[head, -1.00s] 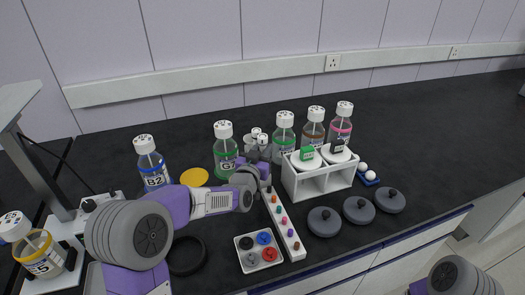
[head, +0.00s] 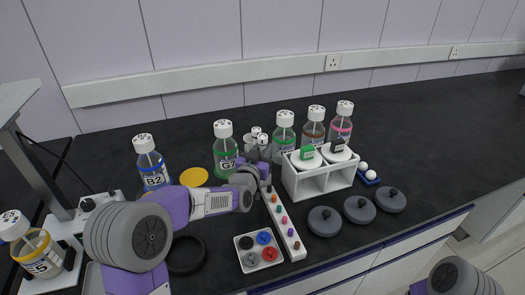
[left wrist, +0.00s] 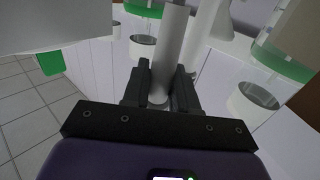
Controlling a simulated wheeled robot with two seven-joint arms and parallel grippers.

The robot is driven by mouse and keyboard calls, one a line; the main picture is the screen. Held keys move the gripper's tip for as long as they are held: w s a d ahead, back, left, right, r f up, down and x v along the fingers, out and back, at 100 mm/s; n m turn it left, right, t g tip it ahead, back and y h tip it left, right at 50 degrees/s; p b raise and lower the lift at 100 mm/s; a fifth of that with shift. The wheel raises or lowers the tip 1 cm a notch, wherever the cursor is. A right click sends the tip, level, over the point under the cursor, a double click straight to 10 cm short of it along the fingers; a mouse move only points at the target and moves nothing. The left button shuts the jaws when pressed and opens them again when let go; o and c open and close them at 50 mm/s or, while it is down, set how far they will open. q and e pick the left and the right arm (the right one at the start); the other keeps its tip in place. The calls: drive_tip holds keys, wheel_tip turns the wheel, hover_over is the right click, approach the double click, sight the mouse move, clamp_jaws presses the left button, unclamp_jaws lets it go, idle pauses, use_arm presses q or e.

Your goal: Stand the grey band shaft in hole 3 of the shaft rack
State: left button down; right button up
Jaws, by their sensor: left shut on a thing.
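My left gripper (head: 262,158) is near the middle of the bench, in front of two small white tops and beside the green bottles. In the left wrist view its dark fingers (left wrist: 160,88) are shut on an upright pale grey shaft (left wrist: 172,48), with a round end between the fingers. I cannot make out a grey band on it. A long white strip (head: 300,252) with several small coloured pegs runs from below my left gripper to the bench front. I cannot tell whether it is the shaft rack, and no hole numbers can be read. My right gripper is not in view.
A white rack (head: 318,188) with white round pieces stands right of my left gripper, with bottles behind it. A green bottle (head: 226,155) and a blue B2 bottle (head: 152,170) stand left. Grey lids (head: 324,221) and a white tray (head: 242,262) lie in front. The bench's far right is clear.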

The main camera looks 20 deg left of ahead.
use_arm(q)
drive_tip(key=shift+f+b, duration=0.5)
drive_tip(key=shift+b, duration=0.2)
idle(1.0)
drive_tip(key=shift+f, duration=0.35)
idle(0.8)
drive_tip(key=c, duration=0.8)
unclamp_jaws()
drive_tip(key=shift+s, duration=0.15)
drive_tip(key=s+p, duration=0.1)
drive_tip(key=s, duration=0.6)
drive_tip(key=shift+s+a, duration=0.15)
drive_tip(key=shift+a, duration=0.1)
drive_tip(key=shift+r, duration=0.15)
drive_tip(key=shift+r+p, duration=1.55)
drive_tip(key=shift+r, duration=1.35)
